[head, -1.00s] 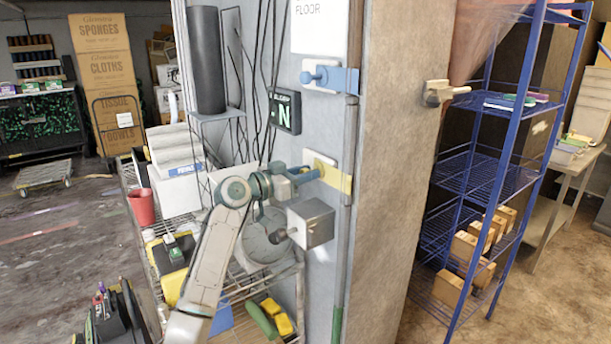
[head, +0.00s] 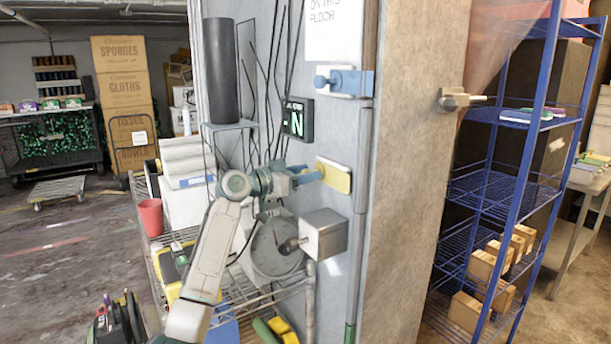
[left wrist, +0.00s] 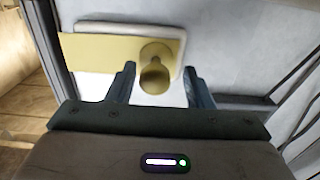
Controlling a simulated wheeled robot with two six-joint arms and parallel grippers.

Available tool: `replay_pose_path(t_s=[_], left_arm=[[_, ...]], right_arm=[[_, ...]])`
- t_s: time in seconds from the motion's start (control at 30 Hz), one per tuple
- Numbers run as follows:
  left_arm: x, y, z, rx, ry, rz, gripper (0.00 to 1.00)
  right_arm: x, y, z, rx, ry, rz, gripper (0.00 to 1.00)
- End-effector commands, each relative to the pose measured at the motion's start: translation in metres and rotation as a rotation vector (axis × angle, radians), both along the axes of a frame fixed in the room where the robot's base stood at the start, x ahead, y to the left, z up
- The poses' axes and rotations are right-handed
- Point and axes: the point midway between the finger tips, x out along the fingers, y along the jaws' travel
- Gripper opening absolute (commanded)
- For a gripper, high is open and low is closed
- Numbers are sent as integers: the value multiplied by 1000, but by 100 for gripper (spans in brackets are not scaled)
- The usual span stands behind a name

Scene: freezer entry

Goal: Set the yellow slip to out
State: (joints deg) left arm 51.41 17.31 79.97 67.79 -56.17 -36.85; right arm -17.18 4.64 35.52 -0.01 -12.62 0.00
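The yellow slip (head: 338,178) is a flat plate with a round knob, on a pale backing low on the grey wall. In the left wrist view the slip (left wrist: 90,52) reaches slightly past the backing's left edge; in the head view its right end is about level with the backing. My left gripper (head: 308,176) is at the slip's knob. In the left wrist view the knob lies between the two fingers of the gripper (left wrist: 163,88), with space on both sides, so it is open. My right gripper is not in view.
A blue slip (head: 350,82) sits above, sticking out right past its backing. A dark sign (head: 297,118) is between them. A grey metal box (head: 323,234) juts out just below the yellow slip. A wire rack (head: 250,297) stands left below; blue shelving (head: 500,185) stands right.

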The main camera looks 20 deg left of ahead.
Motion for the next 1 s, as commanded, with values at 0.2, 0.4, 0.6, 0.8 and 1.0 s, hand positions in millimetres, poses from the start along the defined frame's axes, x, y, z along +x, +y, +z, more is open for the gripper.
replay_pose_path(t_s=[0.2,0.4,0.6,0.8,1.0], left_arm=[[-1,0,-1,0,1,-1,47],[-15,13,-5,3,-1,2,47],[-48,39,-6,4,-1,2,47],[-73,60,-4,3,0,2,47],[-84,67,-2,0,1,0,47]], right_arm=[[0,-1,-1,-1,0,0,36],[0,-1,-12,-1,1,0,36],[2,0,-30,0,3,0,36],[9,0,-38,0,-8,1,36],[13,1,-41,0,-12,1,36]])
